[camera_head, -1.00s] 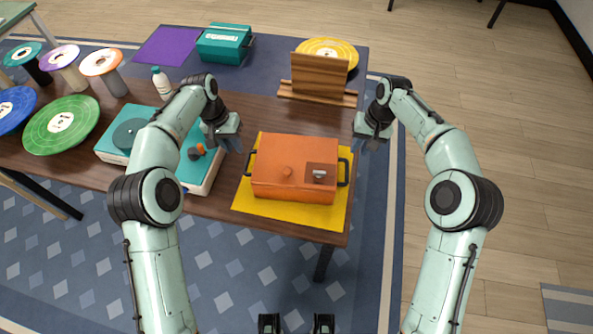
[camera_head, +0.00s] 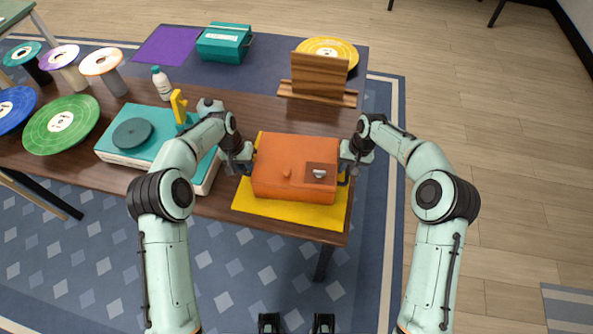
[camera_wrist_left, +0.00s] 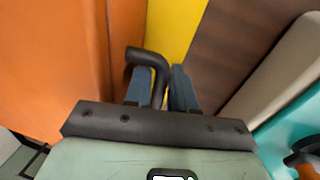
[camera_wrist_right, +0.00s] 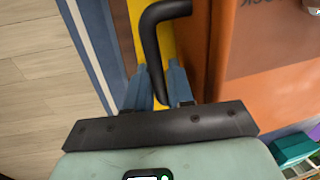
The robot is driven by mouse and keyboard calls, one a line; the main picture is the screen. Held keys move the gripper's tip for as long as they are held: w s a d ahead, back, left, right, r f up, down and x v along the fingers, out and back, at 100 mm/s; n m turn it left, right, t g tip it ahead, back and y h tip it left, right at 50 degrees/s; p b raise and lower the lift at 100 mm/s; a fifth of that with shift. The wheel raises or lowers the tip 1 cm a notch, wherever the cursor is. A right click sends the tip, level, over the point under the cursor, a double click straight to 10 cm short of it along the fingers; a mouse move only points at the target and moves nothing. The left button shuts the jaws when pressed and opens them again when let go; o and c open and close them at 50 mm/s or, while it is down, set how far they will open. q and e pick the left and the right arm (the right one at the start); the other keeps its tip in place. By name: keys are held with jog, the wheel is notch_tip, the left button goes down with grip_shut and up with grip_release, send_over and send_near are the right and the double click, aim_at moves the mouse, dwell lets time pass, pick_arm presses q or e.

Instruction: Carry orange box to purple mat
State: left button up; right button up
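The orange box (camera_head: 288,155) sits on a yellow mat (camera_head: 290,213) at the table's near right corner. It has a dark handle on each side. My left gripper (camera_head: 247,168) is at its left handle; in the left wrist view the fingers close in on both sides of the bent black handle (camera_wrist_left: 148,54). My right gripper (camera_head: 346,170) is at the right handle; in the right wrist view its fingers sit against the black handle (camera_wrist_right: 151,40). The purple mat (camera_head: 166,45) lies flat and empty at the far left of the table.
A teal box (camera_head: 222,45) stands right beside the purple mat. A wooden stand (camera_head: 318,75) is behind the orange box, with a yellow disc (camera_head: 340,48) behind it. A teal record player (camera_head: 150,155), a white bottle (camera_head: 161,84) and several spools and discs fill the left.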

pick_arm(q)
grip_shut()
pick_arm(e)
grip_shut()
pick_arm(q)
jog(key=shift+w+r, duration=0.1)
pick_arm(e)
jog(key=shift+r, duration=0.1)
dwell(0.9)
